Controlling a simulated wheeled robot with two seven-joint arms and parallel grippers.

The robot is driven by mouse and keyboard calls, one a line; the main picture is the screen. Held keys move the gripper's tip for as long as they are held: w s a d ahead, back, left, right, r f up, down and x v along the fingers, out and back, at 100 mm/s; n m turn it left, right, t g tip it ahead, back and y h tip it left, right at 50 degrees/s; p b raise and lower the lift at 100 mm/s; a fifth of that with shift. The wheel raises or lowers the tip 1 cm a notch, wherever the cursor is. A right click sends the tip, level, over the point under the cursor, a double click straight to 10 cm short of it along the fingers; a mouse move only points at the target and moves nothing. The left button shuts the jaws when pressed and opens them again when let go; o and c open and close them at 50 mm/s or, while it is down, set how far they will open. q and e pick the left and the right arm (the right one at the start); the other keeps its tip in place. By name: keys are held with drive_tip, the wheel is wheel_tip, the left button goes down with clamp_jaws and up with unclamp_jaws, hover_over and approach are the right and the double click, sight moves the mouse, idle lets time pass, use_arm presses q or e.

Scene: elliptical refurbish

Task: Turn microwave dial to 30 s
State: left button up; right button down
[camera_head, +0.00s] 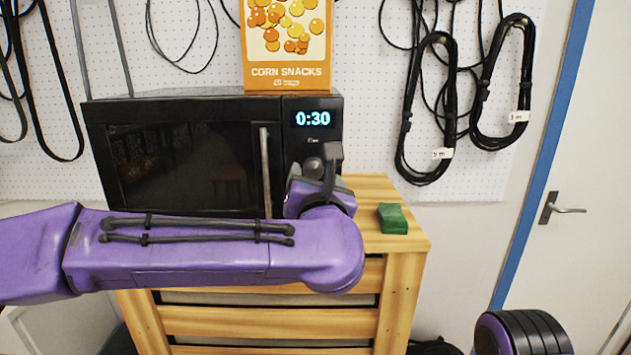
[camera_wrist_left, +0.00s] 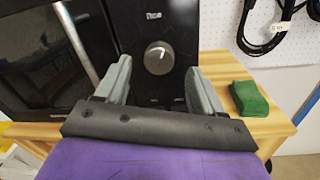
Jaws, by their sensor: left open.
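The black microwave (camera_head: 185,155) stands on a wooden cabinet, its door closed. Its display (camera_head: 313,118) reads 0:30 in blue digits. The round dial (camera_wrist_left: 158,57) shows in the left wrist view with a light pointer mark tilted up and to the right; in the head view the dial (camera_head: 312,164) is partly hidden by my gripper. My left gripper (camera_wrist_left: 158,85) is open, its two grey fingers on either side below the dial, with no visible contact. In the head view the left gripper (camera_head: 322,172) is in front of the control panel.
A green sponge (camera_head: 392,218) lies on the wooden cabinet top (camera_head: 375,190) right of the microwave. A corn snacks box (camera_head: 288,45) stands on the microwave. Black cables (camera_head: 425,110) hang on the pegboard. A door (camera_head: 575,150) is at the right.

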use_arm(q)
drive_tip(key=s+b, duration=0.2)
drive_tip(key=s, duration=0.5)
drive_tip(key=shift+s+d, duration=0.25)
drive_tip(key=shift+s, duration=0.05)
use_arm(e)
wheel_tip(320, 180, down, 3)
drive_tip(key=shift+f, duration=0.2)
use_arm(q)
drive_tip(key=shift+f, duration=0.1)
